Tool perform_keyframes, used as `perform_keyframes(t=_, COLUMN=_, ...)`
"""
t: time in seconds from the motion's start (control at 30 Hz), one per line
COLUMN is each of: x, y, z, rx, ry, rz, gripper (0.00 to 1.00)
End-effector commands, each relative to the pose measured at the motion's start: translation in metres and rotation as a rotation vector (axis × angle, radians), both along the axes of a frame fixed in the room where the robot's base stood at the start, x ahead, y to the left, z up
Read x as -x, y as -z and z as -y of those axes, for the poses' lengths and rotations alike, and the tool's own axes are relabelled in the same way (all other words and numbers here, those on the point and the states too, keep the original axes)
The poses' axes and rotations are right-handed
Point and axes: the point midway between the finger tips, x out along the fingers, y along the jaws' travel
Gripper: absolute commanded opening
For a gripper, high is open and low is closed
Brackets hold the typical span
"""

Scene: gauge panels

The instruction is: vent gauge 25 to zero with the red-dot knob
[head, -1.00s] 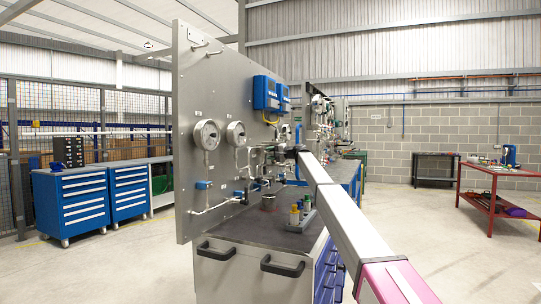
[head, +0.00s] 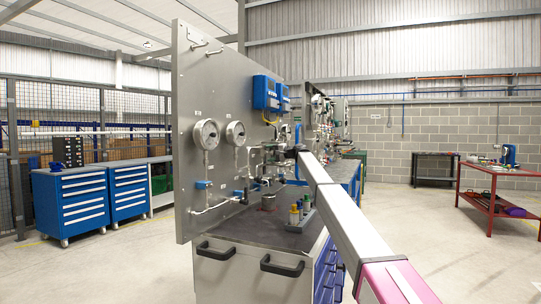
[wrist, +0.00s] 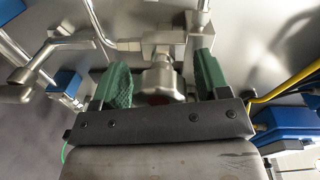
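In the wrist view a silver knob (wrist: 161,82) with a dark red patch near its lower end sits on a metal valve block (wrist: 165,42) on the panel. My gripper (wrist: 160,78) is open, with one green-padded finger on each side of the knob and a visible gap on both sides. In the head view two round gauges (head: 206,134) and (head: 236,133) are on the grey panel (head: 205,85). Their numbers and needles are too small to read, so I cannot tell which is gauge 25. My gripper's end is by the pipework, small and partly hidden.
Metal pipes (wrist: 40,55) and blue fittings (wrist: 65,82) lie left of the gripper. A yellow hose (wrist: 285,85) and a blue part (wrist: 290,125) are at right.

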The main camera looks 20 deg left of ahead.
Motion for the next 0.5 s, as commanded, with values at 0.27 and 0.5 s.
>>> perform_keyframes(t=0.27, x=0.002, y=-0.001, z=0.01, rx=-0.001, ry=0.0, rz=0.001, gripper=0.69)
perform_keyframes(t=0.5, x=0.006, y=-0.003, z=0.045, rx=-0.001, ry=0.001, rz=0.0, gripper=0.69)
